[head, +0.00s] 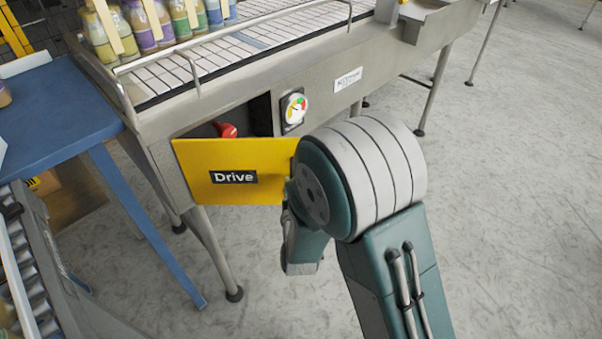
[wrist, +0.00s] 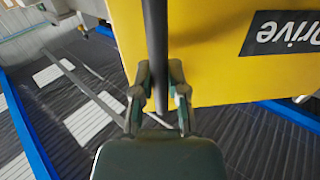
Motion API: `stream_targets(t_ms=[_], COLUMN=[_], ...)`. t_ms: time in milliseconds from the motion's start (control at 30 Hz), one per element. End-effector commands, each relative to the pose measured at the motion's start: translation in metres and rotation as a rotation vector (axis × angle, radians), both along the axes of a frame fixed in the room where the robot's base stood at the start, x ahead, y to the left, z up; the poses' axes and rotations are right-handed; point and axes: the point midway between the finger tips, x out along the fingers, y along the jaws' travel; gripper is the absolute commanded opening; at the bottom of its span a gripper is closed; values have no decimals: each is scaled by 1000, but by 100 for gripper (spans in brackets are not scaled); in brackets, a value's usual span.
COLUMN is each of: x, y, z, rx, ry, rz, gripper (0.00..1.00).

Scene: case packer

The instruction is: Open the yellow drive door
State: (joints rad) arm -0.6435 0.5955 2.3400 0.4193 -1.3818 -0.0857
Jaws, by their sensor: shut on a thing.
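The yellow drive door (head: 215,160) with a black "Drive" label stands partly open on the side of the conveyor frame. A dark opening with a red knob (head: 226,130) shows above and behind it. In the wrist view the yellow door (wrist: 215,75) fills the upper right, its label upside down. A dark bar-shaped handle (wrist: 156,45) runs along the door's face. My gripper (wrist: 160,85) is shut on the handle's end near the door's edge. In the head view my arm hides the door's right edge, the handle and the grip.
A round gauge (head: 294,108) sits right of the opening. Bottles (head: 150,25) stand on the white conveyor belt (head: 240,40) above. A blue table (head: 55,110) and a roller conveyor (head: 30,260) are at the left. The grey floor (head: 510,190) at the right is clear.

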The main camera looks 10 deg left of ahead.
Motion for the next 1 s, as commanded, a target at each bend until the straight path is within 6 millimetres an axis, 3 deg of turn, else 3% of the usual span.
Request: stream_targets(t_ms=[700, 1000], x=[-126, -171], y=[41, 68], z=[0, 0], rx=[2, 2], ry=[-1, -1], rz=[-439, -446], gripper=[0, 0])
